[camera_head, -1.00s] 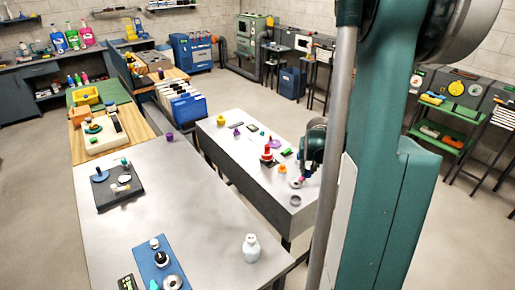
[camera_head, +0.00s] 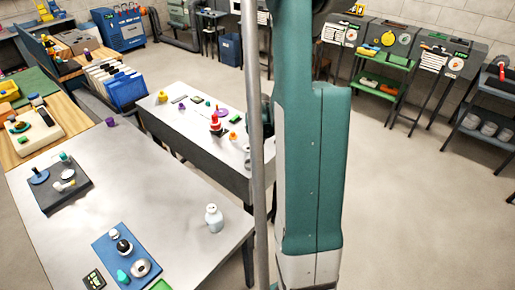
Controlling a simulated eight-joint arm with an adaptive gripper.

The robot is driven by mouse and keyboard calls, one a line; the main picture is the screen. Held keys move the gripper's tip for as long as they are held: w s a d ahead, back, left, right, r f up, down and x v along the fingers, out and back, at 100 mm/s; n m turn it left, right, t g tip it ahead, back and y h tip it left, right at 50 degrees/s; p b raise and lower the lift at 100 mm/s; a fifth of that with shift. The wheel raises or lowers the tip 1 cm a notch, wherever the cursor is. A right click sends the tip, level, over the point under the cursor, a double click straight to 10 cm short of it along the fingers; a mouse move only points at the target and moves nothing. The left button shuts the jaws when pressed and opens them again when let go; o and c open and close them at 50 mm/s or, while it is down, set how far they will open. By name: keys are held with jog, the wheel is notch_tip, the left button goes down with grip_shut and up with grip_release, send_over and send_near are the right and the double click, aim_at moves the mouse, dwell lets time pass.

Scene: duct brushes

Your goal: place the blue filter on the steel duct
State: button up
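I cannot single out the blue filter for certain. A small blue disc (camera_head: 39,176) lies on a dark tray (camera_head: 75,193) on the near steel table. The steel duct is not clear either. A grey metal ring (camera_head: 140,268) lies on a blue mat (camera_head: 108,248) near the table's front. My gripper (camera_head: 266,120) is mostly hidden behind my own column, over the right end of the farther table. Its fingers and anything between them cannot be made out.
The near table (camera_head: 160,170) has wide bare steel in its middle, with a pale bottle (camera_head: 213,217) near its right edge. The farther table (camera_head: 190,122) carries a red cone (camera_head: 215,122) and several small coloured parts. Open floor lies to the right.

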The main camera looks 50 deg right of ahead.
aim_at(258, 145)
jog(key=shift+f, duration=0.1)
jog(key=shift+f, duration=1.95)
jog(key=shift+f+b, duration=0.2)
jog(key=shift+b, duration=0.25)
jog(key=o, duration=0.9)
jog(key=shift+r, duration=0.25)
jog(key=p+v, duration=0.1)
jog(key=v, duration=1)
jog(key=shift+a+r+p, duration=0.15)
jog(key=shift+r+p, duration=0.15)
jog(key=shift+r, duration=0.05)
jog(key=shift+s, duration=0.15)
jog(key=shift+a+r, duration=0.1)
